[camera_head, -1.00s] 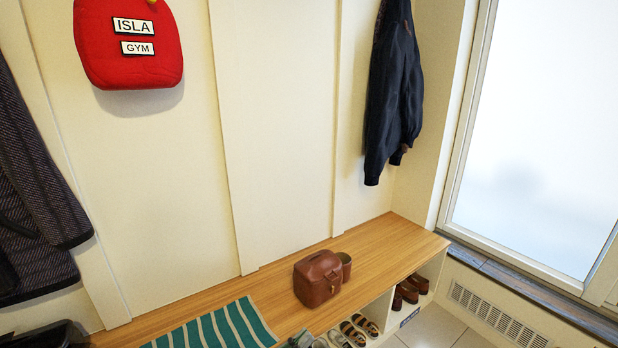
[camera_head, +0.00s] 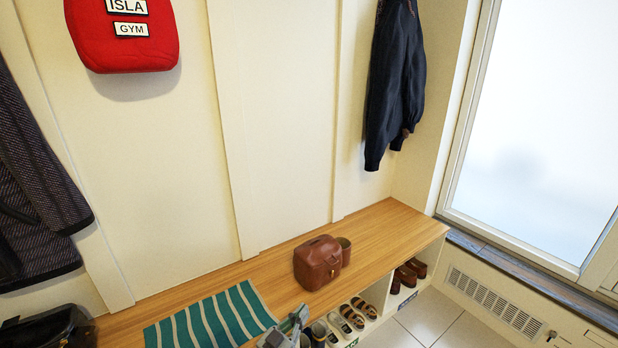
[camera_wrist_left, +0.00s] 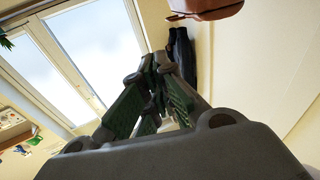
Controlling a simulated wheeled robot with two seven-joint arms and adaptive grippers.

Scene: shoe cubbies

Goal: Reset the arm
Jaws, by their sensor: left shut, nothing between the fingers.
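My left gripper (camera_head: 296,318) shows at the bottom edge of the head view, in front of the bench and beside the striped mat. My right gripper is in neither view.
Cubbies below hold shoes (camera_head: 352,316). A red bag (camera_head: 122,40) and dark jacket (camera_head: 394,85) hang on the wall.

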